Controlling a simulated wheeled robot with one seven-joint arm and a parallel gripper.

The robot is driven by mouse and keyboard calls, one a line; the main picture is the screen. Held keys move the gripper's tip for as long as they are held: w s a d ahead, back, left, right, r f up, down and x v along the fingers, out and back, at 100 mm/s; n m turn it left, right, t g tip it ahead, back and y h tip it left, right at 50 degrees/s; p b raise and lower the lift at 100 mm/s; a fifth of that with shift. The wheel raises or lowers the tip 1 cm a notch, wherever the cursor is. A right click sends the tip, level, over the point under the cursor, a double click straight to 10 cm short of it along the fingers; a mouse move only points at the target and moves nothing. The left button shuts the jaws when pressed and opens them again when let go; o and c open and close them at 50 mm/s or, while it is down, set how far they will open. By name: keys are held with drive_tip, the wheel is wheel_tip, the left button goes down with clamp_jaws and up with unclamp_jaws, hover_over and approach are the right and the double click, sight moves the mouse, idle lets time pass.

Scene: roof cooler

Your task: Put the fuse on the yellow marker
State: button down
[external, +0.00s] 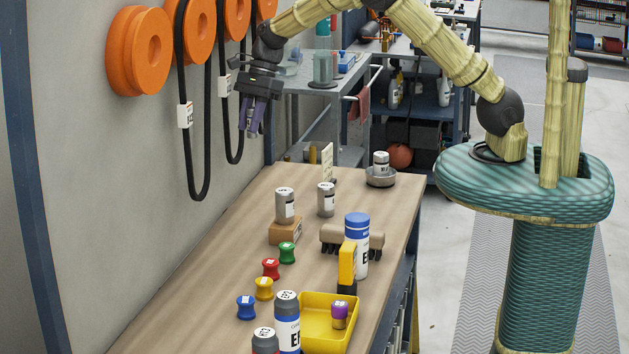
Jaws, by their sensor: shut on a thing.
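My gripper (251,133) hangs over the far left end of the workbench, near the wall, fingers pointing down. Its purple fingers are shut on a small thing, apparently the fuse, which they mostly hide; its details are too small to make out. The yellow marker (264,289) is a spool-shaped piece standing on the bench, well below and nearer the camera than my gripper. It stands between the red marker (271,269) and the blue marker (246,308). A green marker (287,253) stands farther back.
Grey labelled cylinders stand on a wooden block (285,232), on the bench (326,199) and in a round dish (381,178). A blue-topped bottle (357,246), a yellow tray (345,342) and dark bottles (287,322) crowd the right and front. Black loops (207,150) hang on the wall.

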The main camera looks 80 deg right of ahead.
drive_tip(key=s+a+f+n+g+b, duration=0.1)
drive_tip(key=s+a+f+n, duration=0.15)
drive_tip(key=a, duration=0.55)
drive_tip(key=s+a+f+n+g+b, duration=0.15)
drive_tip(key=a+f+n, duration=0.25)
drive_tip(key=a, duration=0.4)
drive_tip(key=n+g+b, duration=0.2)
drive_tip(key=n, duration=0.4)
hover_over(265, 282)
drive_tip(key=shift+m, duration=0.25)
wheel_tip(265, 282, down, 4)
drive_tip(key=shift+f, duration=0.1)
drive_tip(key=shift+f, duration=0.1)
wheel_tip(265, 282, down, 6)
drive_tip(key=shift+p, duration=0.8)
drive_tip(key=shift+f, duration=0.1)
drive_tip(key=shift+f+p, duration=0.45)
drive_tip(key=shift+f, duration=1.3)
